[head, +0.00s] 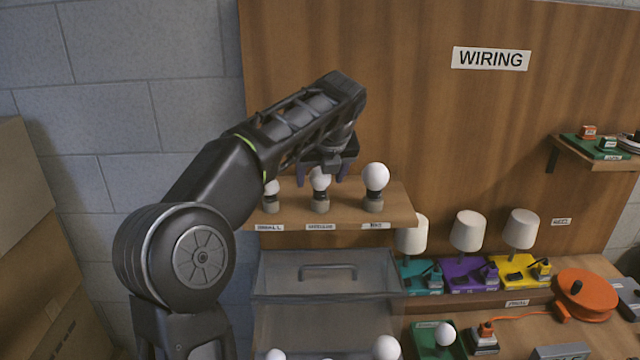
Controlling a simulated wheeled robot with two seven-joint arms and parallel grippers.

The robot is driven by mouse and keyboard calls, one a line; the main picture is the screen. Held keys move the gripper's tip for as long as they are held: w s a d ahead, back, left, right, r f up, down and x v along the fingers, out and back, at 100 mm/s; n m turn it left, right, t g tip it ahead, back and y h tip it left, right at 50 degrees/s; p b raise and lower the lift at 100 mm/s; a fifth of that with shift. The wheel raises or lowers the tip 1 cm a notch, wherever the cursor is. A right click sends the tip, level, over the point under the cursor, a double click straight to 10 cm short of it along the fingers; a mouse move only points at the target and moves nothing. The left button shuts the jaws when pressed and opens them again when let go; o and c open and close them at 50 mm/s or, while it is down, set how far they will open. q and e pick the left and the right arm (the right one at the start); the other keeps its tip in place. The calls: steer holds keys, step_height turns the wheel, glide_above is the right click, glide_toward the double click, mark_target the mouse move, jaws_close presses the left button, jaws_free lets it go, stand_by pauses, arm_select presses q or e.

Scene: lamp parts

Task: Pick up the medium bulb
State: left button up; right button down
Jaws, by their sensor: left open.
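The medium bulb (320,180) is a white globe on a dark base. It stands upright in a small holder at the middle of the wooden shelf (402,215), behind the middle label. My left gripper (322,178) reaches in from the left and above, open, with its fingers on either side of this bulb. The top of the bulb is partly hidden by the gripper. I cannot tell whether the fingers touch it. My right gripper is not in view.
A small bulb (271,188) and a big bulb (376,177) stand close on either side on the shelf. A clear bin (327,272) is below. White lamp shades (470,231) stand at the right, and more bulbs (386,347) show at the bottom edge.

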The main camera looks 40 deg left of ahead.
mark_target(318, 184)
arm_select(q)
steer(key=p+x, duration=0.1)
steer(key=x, duration=0.3)
steer(key=shift+w+a+f, duration=0.1)
steer(key=shift+a+f, duration=0.05)
steer(key=shift+f, duration=0.1)
steer(key=shift+c, duration=0.6)
steer(key=c, duration=1.1)
